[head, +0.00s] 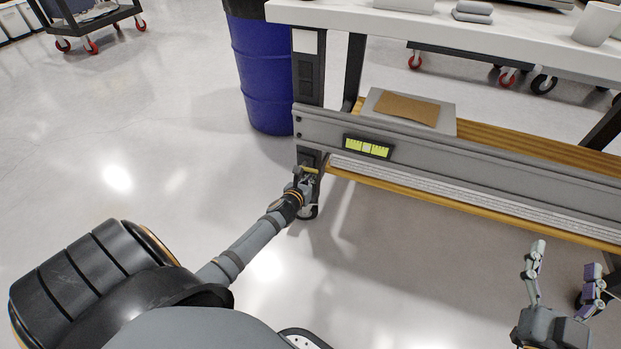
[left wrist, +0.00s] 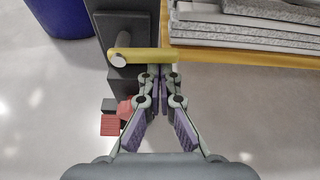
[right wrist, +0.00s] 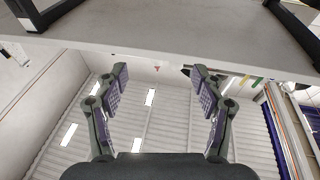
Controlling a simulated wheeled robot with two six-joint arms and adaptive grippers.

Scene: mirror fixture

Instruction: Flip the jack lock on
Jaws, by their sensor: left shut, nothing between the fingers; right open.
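The jack lock shows as a yellow bar (left wrist: 145,54) in the left wrist view, lying crosswise on a dark leg post (left wrist: 130,32) of the workbench. It also shows small and yellow in the head view (head: 310,169). My left gripper (left wrist: 160,74) is shut with nothing between its fingers. Its tips are at the bar's lower edge in the picture; I cannot tell if they touch it. In the head view the left gripper (head: 303,180) is at the leg's lower end. My right gripper (head: 565,260) is open and empty at the lower right.
A red block (left wrist: 118,120) is beside the left gripper, low at the leg. A blue barrel (head: 262,75) stands behind the leg. The bench's grey beam (head: 470,160) runs right, above the lower shelf. The right wrist view shows a pale panel edge (right wrist: 160,60). The floor in front is clear.

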